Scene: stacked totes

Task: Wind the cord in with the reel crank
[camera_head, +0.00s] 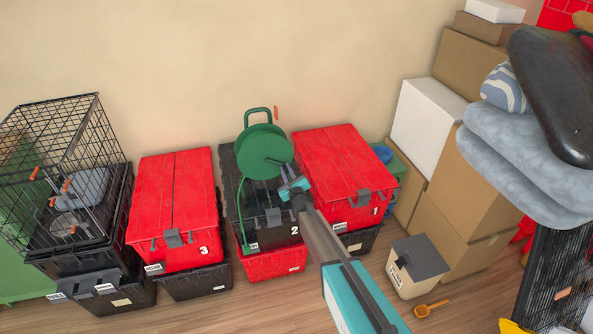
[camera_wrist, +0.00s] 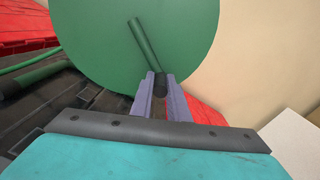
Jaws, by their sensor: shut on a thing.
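A green cord reel (camera_head: 262,155) with a carrying handle on top stands on the black tote marked 2 (camera_head: 232,208). Its round green face fills the upper middle of the wrist view (camera_wrist: 100,50). The crank (camera_wrist: 146,45) is a dark green bar on that face. My gripper (camera_head: 284,172) reaches it from the lower right. In the wrist view my gripper (camera_wrist: 157,84) is shut on the crank's dark knob, between its purple fingers. The green cord (camera_head: 242,200) hangs from the reel down the front of the black tote.
Red totes marked 3 (camera_head: 172,205) and 1 (camera_head: 345,170) stand on either side. A wire cage (camera_head: 60,170) is at the left. Cardboard boxes (camera_head: 470,190) are stacked at the right. A small bin (camera_head: 416,268) and a wooden scoop (camera_head: 428,309) are on the floor.

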